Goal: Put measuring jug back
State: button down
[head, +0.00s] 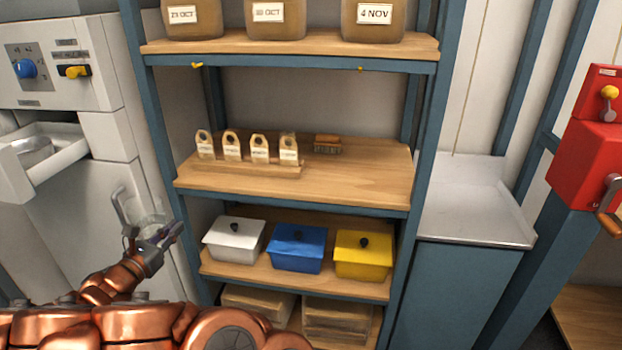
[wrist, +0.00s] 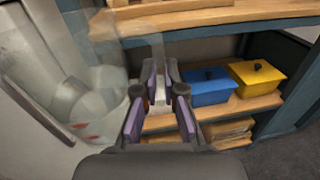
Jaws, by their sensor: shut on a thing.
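The measuring jug is clear and see-through, and faint in the head view (head: 150,222). In the wrist view the jug (wrist: 88,95) fills the left side, with some reddish marks low on its wall. My gripper (head: 165,236) is at the left of the shelf unit, in front of the pale machine. In the wrist view my gripper (wrist: 160,85) is shut on the jug at its right side, where a clear part runs between the fingers. The jug is held off any surface. I cannot tell whether it holds anything.
White (head: 234,240), blue (head: 297,248) and yellow (head: 363,254) lidded boxes stand below. A drawer (head: 70,148) juts out at left. The metal counter (head: 465,225) is clear.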

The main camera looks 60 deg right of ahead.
jog(key=s+d+r+m+g+y+b, duration=0.1)
jog(key=s+d+r+m+g+y, duration=0.2)
jog(key=s+d+g, duration=0.5)
jog(key=s+d+r+m+g, duration=0.4)
jog(key=s+d+m, duration=0.1)
jog(key=s+d, duration=0.55)
jog(key=s+d+r+m+g+y+b, duration=0.1)
jog(key=s+d+r+m+g+y, duration=0.2)
jog(key=s+d+g, duration=0.5)
jog(key=s+d, duration=0.1)
jog(key=d, duration=0.4)
jog(key=s+d+f+t+h+p, duration=0.1)
jog(key=s+d, duration=0.1)
jog(key=d, duration=0.4)
jog(key=s+d+m+t+p, duration=0.1)
jog(key=s+d, duration=0.1)
jog(key=d, duration=0.3)
jog(key=shift+d+f, duration=0.3)
jog(key=shift+f, duration=1.8)
jog(key=shift+f, duration=0.15)
jog(key=c, duration=1.3)
grip_release()
